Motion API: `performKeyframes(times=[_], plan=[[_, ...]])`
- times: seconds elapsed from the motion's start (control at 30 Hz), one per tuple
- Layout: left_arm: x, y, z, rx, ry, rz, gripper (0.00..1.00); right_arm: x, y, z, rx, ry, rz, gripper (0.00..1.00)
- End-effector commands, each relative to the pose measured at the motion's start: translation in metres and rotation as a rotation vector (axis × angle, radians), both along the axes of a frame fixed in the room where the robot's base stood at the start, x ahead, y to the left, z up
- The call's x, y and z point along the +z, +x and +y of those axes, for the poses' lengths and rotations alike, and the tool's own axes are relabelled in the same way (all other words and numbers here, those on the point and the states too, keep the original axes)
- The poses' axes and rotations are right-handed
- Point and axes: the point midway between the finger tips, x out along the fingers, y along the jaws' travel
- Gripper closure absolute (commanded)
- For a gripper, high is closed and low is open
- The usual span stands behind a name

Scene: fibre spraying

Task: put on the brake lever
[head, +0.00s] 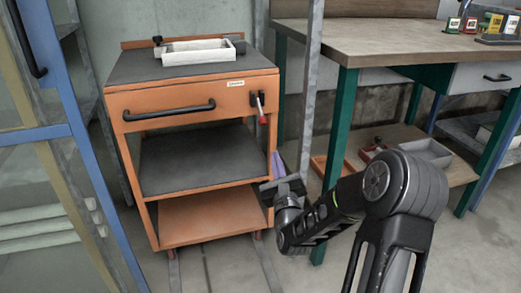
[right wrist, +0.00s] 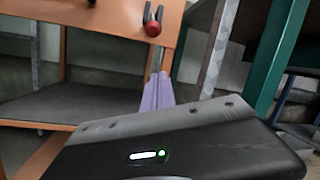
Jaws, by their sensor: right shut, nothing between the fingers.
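The brake lever (head: 262,108) is on the right end of the orange cart's front, a dark lever with a red knob at its lower end. In the right wrist view the red knob (right wrist: 153,28) hangs below its black mount near the top. My right gripper (head: 278,163) is shut and empty, its purple fingers below the knob beside the cart's right front leg. In the right wrist view the fingers (right wrist: 158,90) point up towards the knob, with a visible gap. My left gripper is not in view.
The orange cart (head: 195,103) has a black-handled drawer and a white tray (head: 198,52) on top. A grey post (head: 310,85) and a green-legged workbench (head: 340,130) stand close on the right. A blue-framed cabinet (head: 60,130) is at left.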

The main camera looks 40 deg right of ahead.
Motion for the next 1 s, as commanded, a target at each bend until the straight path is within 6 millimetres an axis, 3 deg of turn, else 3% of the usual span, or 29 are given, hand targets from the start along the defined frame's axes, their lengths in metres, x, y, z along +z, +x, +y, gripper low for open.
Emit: performKeyframes(times=[0.57, 0.7, 1.0], plan=[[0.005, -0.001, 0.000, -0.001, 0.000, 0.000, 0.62, 0.006, 0.007, -0.005, 0.000, 0.007, -0.014, 1.00], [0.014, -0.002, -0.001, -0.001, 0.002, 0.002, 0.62, 0.012, 0.021, -0.013, 0.000, 0.006, -0.013, 1.00], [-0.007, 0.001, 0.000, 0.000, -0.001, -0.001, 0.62, 0.020, 0.071, -0.040, 0.000, 0.005, -0.015, 1.00]])
